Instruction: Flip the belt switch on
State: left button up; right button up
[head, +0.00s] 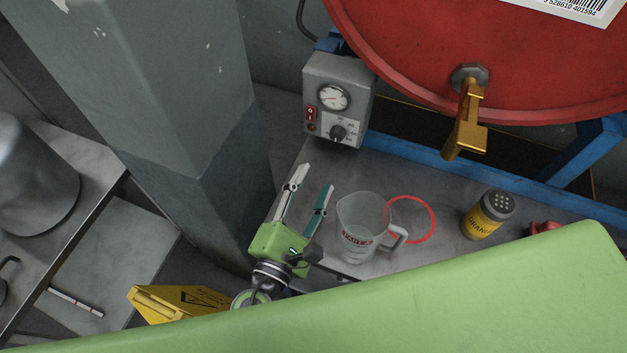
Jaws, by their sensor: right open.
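A grey control box (339,98) stands at the back of the metal table. It carries a round gauge, a dark knob and a small red rocker switch (311,113) on the left of its front face. The box has no readable label naming the belt, and the switch's position is too small to tell. My right gripper (316,178) is open and empty, below and in front of the box, with its fingertips pointing up toward it. It is apart from the switch. My left gripper is not in view.
A clear measuring jug (362,225) stands right of my right gripper, beside a red ring (430,222). A yellow shaker (487,214) stands further right. A red drum (480,45) with a brass tap (466,122) overhangs the table. A grey pillar (170,90) rises at left.

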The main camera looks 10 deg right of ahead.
aim_at(311, 114)
jog(key=k+j, duration=0.85)
